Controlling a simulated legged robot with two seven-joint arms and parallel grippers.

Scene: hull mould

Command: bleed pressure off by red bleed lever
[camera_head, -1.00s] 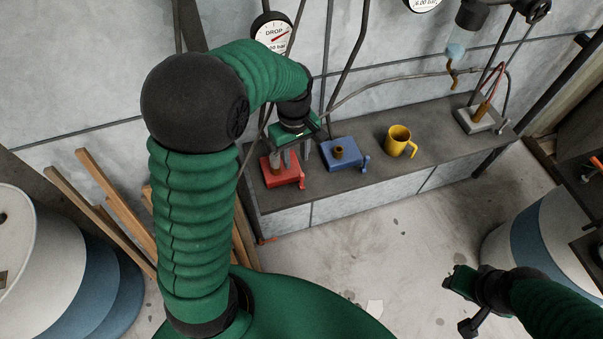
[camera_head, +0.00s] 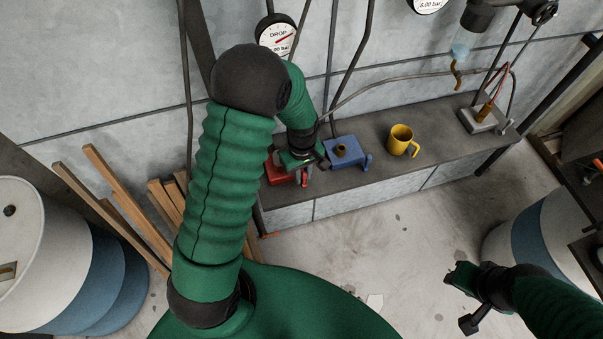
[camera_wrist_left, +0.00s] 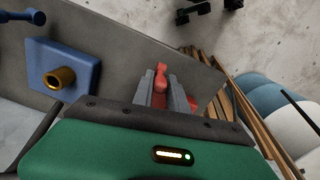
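The red bleed block (camera_head: 278,173) sits on the left end of the grey ledge, partly hidden by my left arm. My left gripper (camera_head: 304,180) points down at its right front, where its red lever is. In the left wrist view the red lever (camera_wrist_left: 160,76) stands between the two grey fingers of my left gripper (camera_wrist_left: 163,95), its knob showing past them. Red fills the narrow gap; whether the fingers press on it I cannot tell. My right gripper (camera_head: 462,282) is at the lower right, away from the ledge, its finger gap unclear.
A blue block (camera_head: 347,154) with a brass fitting stands close right of my left gripper. A yellow mug (camera_head: 401,139) is farther right on the ledge (camera_head: 375,172). The drop gauge (camera_head: 276,35) hangs above. Wooden planks (camera_head: 122,205) lean at left.

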